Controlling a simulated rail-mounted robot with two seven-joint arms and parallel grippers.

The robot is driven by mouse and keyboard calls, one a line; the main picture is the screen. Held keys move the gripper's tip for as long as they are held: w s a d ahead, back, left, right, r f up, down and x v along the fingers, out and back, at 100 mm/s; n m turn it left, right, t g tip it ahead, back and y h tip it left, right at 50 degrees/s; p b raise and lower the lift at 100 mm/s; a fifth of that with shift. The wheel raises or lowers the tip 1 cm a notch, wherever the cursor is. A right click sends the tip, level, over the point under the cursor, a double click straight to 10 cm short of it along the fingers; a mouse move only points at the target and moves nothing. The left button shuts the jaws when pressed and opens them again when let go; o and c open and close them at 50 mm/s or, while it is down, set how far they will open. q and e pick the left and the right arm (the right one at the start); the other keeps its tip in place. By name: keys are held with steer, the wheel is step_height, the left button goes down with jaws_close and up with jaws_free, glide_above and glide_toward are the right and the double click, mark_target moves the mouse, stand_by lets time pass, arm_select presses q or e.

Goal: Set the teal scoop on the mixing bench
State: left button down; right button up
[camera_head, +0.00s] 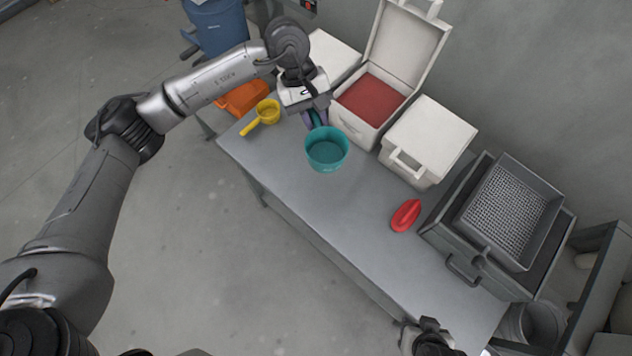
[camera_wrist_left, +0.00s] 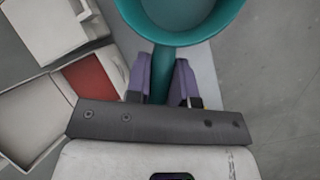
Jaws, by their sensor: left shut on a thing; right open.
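The teal scoop (camera_head: 327,149) is a round cup with a short handle. My left gripper (camera_head: 314,118) is shut on its handle. In the left wrist view the scoop's cup (camera_wrist_left: 180,22) is at the top, and its handle runs down between the purple fingers of my left gripper (camera_wrist_left: 162,78). In the head view the scoop shows over the grey mixing bench (camera_head: 300,200); I cannot tell whether it touches the top. My right gripper (camera_head: 428,338) is at the bottom edge of the head view, near the bench's front edge, partly cut off and open.
A yellow scoop (camera_head: 267,112) lies at the bench's left end. A red scoop-like item (camera_head: 406,215) lies towards the right. An open white box with red contents (camera_head: 372,100), a closed white box (camera_head: 428,140) and a sieve (camera_head: 510,212) stand along the back. The bench's front middle is clear.

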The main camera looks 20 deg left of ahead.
arm_select(q)
steer(key=w+d+f+n+t+b, duration=0.1)
steer(key=w+f+n+b, duration=0.25)
steer(key=f+b, duration=0.65)
steer(key=w+d+f+n+t+b, duration=0.25)
steer(key=w+f+b, duration=0.3)
steer(key=f, duration=0.85)
steer(key=shift+g+h, duration=0.3)
steer(key=shift+g, duration=0.05)
steer(key=a+f, duration=0.2)
steer(key=a, duration=0.2)
steer(key=s+a+f+b, duration=0.1)
steer(key=a+f, duration=0.2)
steer(key=a, duration=0.1)
steer(key=s+a+f+b, duration=0.1)
steer(key=a+f, duration=0.1)
steer(key=a, duration=0.2)
steer(key=shift+s+f, duration=0.1)
steer(key=shift+f, duration=0.05)
steer(key=shift+f+b, duration=0.45)
steer(key=shift+f, duration=1.55)
steer(key=shift+f, duration=0.15)
steer(key=c, duration=1)
jaws_free()
